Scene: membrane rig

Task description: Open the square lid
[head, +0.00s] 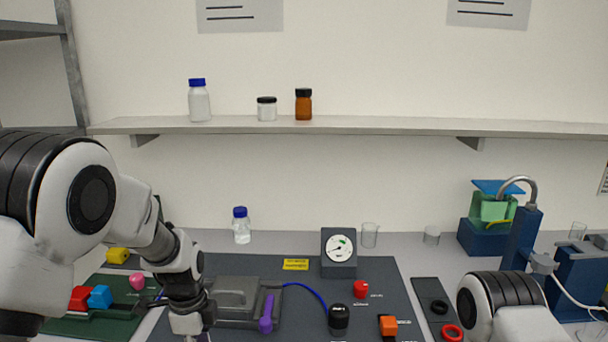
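A grey square lid (232,290) with a raised block on it lies flat on the dark panel and looks shut. A purple lever (267,313) stands at its right front. My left gripper (192,333) is low at the lid's left side. Its fingertips run past the bottom edge, so I cannot tell whether it is open or touching anything. Part of the lid's left edge is hidden behind my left wrist. My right arm shows at the bottom right; its gripper is out of view.
The dark panel (295,322) also bears a gauge (339,248), a black knob (339,317), a red button (360,289) and an orange block (388,325). A blue tube (308,291) runs right from the lid. A green board (85,316) with coloured handles lies left. A blue-topped green container (491,208) stands right.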

